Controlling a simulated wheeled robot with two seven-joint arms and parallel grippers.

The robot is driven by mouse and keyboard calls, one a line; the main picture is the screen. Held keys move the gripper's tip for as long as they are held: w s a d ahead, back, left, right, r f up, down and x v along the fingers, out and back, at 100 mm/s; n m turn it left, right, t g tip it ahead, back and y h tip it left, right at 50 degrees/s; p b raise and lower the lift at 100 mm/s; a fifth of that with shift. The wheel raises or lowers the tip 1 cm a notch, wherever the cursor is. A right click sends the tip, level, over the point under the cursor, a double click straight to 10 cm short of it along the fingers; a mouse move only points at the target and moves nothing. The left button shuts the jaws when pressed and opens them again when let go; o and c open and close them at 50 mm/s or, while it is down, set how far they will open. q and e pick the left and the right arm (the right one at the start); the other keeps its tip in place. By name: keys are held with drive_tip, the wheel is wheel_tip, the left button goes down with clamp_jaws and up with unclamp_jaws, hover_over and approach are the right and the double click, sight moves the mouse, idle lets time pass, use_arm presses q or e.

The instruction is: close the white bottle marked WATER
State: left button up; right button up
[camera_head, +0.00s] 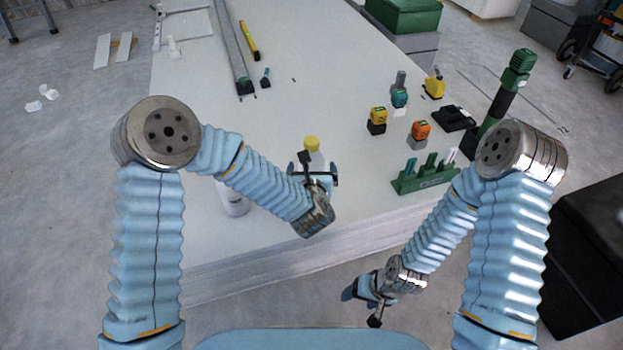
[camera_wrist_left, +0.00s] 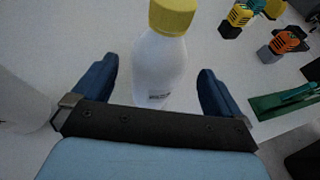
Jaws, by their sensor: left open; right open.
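A white bottle with a yellow cap (camera_head: 312,144) stands on the table beyond my left gripper (camera_head: 317,172), which partly hides it. In the left wrist view, the bottle's white body (camera_wrist_left: 160,68) is between the open fingers, with a gap on each side. Its yellow cap (camera_wrist_left: 172,17) sits on its top; I cannot tell how tight. Dark lettering on the body is too small to read. A second white bottle (camera_head: 236,203) stands to the left, its top hidden behind my left arm. My right gripper (camera_head: 364,301) is open and empty, low before the table.
A green rack (camera_head: 425,180) with upright pieces stands right of the bottle. Yellow (camera_head: 378,115) and orange (camera_head: 421,130) tools stand behind it. A dark green post (camera_head: 503,98) rises at the table's right edge. The table's middle, behind the capped bottle, is clear.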

use_arm(q)
drive_tip(key=v, duration=0.6)
drive_tip(key=shift+s, duration=0.35)
use_arm(e)
drive_tip(key=shift+f, duration=0.15)
use_arm(q)
drive_tip(key=shift+r, duration=0.15)
